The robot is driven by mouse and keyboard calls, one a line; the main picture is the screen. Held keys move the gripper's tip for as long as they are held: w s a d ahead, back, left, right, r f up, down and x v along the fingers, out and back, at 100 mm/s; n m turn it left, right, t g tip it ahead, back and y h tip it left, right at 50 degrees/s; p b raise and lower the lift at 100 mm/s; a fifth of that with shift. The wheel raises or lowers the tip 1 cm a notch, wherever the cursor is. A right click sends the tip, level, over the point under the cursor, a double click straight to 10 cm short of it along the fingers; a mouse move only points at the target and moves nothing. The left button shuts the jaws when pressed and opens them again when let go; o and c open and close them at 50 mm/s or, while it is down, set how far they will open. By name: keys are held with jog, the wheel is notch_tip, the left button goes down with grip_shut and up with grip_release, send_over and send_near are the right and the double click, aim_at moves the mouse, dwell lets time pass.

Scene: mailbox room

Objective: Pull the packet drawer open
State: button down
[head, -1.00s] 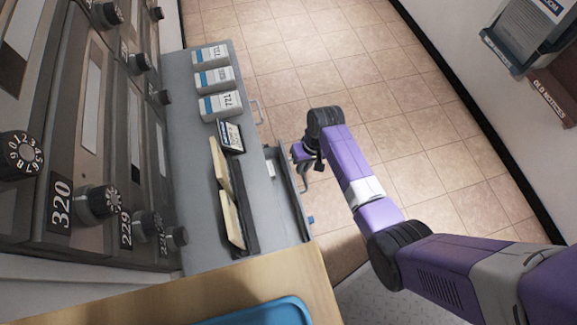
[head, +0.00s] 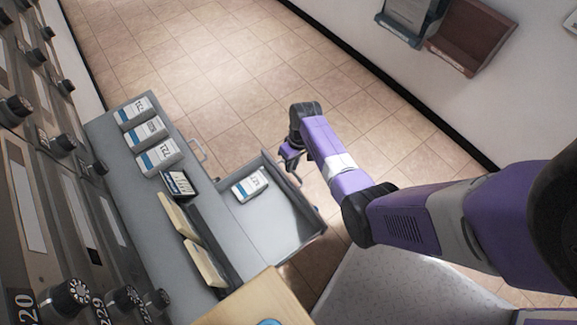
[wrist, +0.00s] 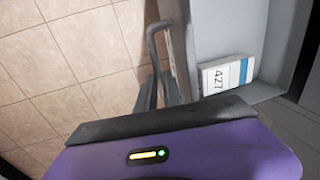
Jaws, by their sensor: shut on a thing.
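The packet drawer (head: 285,228) stands well out from the grey counter unit in the head view. A white packet with a blue band (head: 249,184) lies inside it near the far corner; in the wrist view the packet (wrist: 226,76) reads 427. My gripper (head: 291,163) is at the drawer's front, shut on its handle. In the wrist view the handle (wrist: 153,45) rises as a grey bar by my fingers (wrist: 156,92). The exact contact is partly hidden by my own wrist.
Several numbered packets (head: 149,132) and a rack of envelopes (head: 190,238) stand on the counter (head: 112,141). Dial-locked mailboxes (head: 60,190) line the left. A second handle (head: 198,150) sits on the counter's front. Tiled floor (head: 220,60) is clear beyond; wall racks (head: 470,35) hang at right.

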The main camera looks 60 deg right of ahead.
jog(key=c, duration=1.5)
grip_release()
jog(key=shift+r, duration=0.1)
notch_tip(320, 180, up, 8)
jog(key=d+p, duration=0.1)
jog(key=p, duration=0.2)
jog(key=shift+s+d+f, duration=0.2)
jog(key=shift+f, duration=0.05)
